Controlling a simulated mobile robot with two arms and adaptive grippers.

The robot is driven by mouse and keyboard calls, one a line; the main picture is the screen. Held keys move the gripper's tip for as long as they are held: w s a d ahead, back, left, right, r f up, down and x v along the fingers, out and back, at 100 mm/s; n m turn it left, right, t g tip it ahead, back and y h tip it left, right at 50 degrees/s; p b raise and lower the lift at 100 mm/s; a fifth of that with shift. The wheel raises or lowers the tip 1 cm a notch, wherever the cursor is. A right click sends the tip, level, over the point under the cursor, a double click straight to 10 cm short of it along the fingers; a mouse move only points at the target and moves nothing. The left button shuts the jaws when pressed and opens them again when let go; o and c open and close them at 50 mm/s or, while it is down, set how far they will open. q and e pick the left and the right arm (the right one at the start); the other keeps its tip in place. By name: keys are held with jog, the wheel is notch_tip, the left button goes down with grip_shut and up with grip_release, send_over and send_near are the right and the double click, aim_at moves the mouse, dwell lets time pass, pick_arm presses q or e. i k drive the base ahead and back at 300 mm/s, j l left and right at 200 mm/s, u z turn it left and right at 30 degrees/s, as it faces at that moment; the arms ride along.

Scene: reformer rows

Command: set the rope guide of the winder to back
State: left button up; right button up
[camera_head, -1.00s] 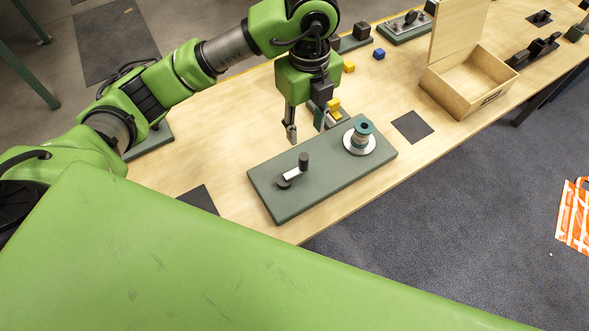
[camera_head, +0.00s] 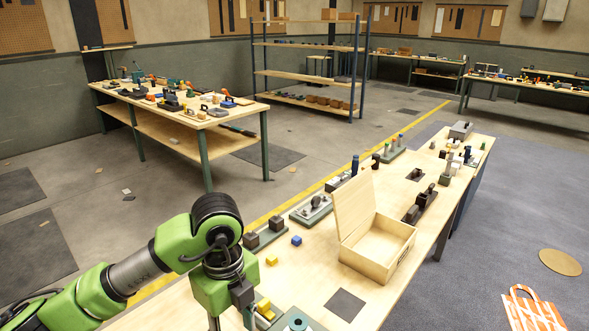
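The top of a teal spool (camera_head: 298,323) shows at the bottom edge, on the green board that looks like the winder. Most of that board is below the frame, so its rope guide and setting cannot be seen. My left gripper (camera_head: 232,322) hangs from the green arm at the bottom, just left of the spool. Its fingers are spread apart with nothing seen between them, though their tips are cut off. My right gripper is not in view.
An open wooden box (camera_head: 377,250) stands right of centre on the bench. A dark mat (camera_head: 345,304) lies in front of it. A shelf rack (camera_head: 305,72) stands behind.

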aim_at(264, 307)
jog(key=k+l, duration=0.2)
jog(key=k, duration=0.25)
jog(key=k+l, duration=0.2)
jog(key=k, duration=0.3)
